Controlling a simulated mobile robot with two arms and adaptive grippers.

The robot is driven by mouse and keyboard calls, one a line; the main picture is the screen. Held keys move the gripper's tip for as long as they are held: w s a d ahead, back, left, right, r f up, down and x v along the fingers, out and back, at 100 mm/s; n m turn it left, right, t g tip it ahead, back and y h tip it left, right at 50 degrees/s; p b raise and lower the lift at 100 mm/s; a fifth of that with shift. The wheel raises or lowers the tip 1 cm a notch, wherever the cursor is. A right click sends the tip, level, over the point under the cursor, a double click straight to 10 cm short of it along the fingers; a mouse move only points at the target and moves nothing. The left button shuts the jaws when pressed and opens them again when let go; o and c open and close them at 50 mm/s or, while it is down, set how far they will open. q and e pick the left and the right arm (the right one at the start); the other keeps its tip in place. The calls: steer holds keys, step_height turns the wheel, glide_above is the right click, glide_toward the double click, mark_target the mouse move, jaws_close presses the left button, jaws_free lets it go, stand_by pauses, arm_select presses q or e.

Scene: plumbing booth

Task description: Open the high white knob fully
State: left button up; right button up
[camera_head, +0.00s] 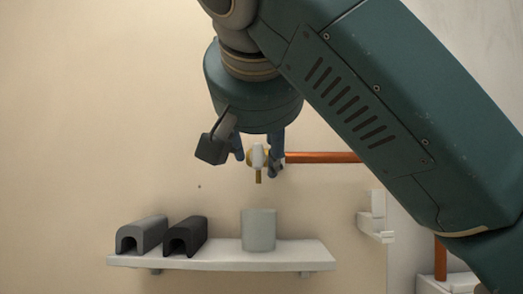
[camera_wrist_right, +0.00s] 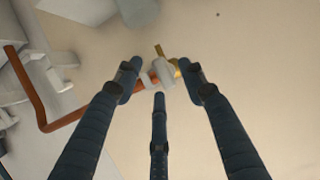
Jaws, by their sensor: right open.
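The white knob (camera_head: 258,156) sits on a brass fitting (camera_head: 258,177) at the left end of a copper pipe on the wall. My right gripper (camera_head: 258,165) reaches down from above, with its dark blue fingers spread on either side of the knob. In the right wrist view the knob (camera_wrist_right: 160,73) lies just beyond the fingertips of the open right gripper (camera_wrist_right: 160,85), between the two outer fingers. No firm grip on it shows; whether a finger touches it I cannot tell. My left gripper is not in view.
Below is a white shelf (camera_head: 220,258) holding a grey arched block (camera_head: 143,233), a black arched block (camera_head: 186,236) and a pale cylinder (camera_head: 258,230). The copper pipe (camera_head: 322,157) runs right behind my arm. A white bracket (camera_head: 376,217) is on the wall at right. The wall at left is clear.

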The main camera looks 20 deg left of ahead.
steer(key=v, duration=1.1)
steer(key=shift+s, duration=0.45)
steer(key=shift+d, duration=0.1)
